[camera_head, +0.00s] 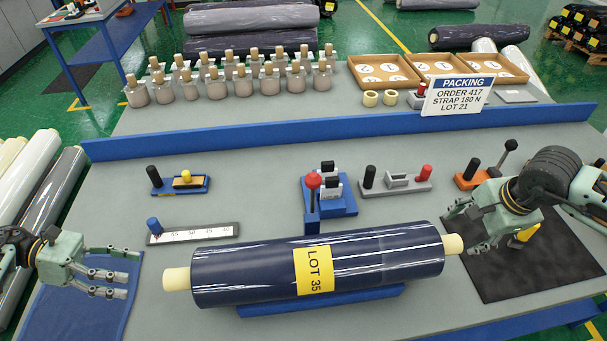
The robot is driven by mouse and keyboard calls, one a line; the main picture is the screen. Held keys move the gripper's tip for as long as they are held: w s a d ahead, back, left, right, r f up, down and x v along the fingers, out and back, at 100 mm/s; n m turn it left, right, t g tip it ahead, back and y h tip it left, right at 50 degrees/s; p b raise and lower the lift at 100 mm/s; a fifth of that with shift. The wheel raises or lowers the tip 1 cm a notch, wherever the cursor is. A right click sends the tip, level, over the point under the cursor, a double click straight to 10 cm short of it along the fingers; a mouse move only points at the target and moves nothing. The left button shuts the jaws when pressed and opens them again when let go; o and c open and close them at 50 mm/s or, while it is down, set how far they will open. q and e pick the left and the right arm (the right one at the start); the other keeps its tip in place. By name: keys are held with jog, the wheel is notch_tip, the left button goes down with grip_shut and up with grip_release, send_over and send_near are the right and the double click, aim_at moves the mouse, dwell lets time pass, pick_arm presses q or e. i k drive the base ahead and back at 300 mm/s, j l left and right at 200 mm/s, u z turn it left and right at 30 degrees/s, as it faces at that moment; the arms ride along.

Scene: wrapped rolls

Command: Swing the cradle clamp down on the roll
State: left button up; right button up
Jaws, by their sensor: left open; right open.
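A dark blue wrapped roll (225,272) with a yellow LOT 35 label lies across a blue cradle (350,299), its pale core sticking out at both ends. Behind the roll's middle stands a blue upright with a red knob (313,181), which looks like the cradle clamp; it points up, clear of the roll's top. My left gripper (138,271) is open and empty, left of the roll over a blue cloth. My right gripper (457,229) is open beside the roll's right core end; I cannot tell whether a finger touches the core.
A ruler strip (205,234) and several small fixtures with knobs (395,182) stand behind the roll. A black mat (520,275) with a yellow item lies at right. A blue rail (250,138) crosses the bench, with bottles, trays and a packing sign (458,95) beyond.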

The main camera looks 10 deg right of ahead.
aim_at(312, 181)
jog(key=k, duration=1.5)
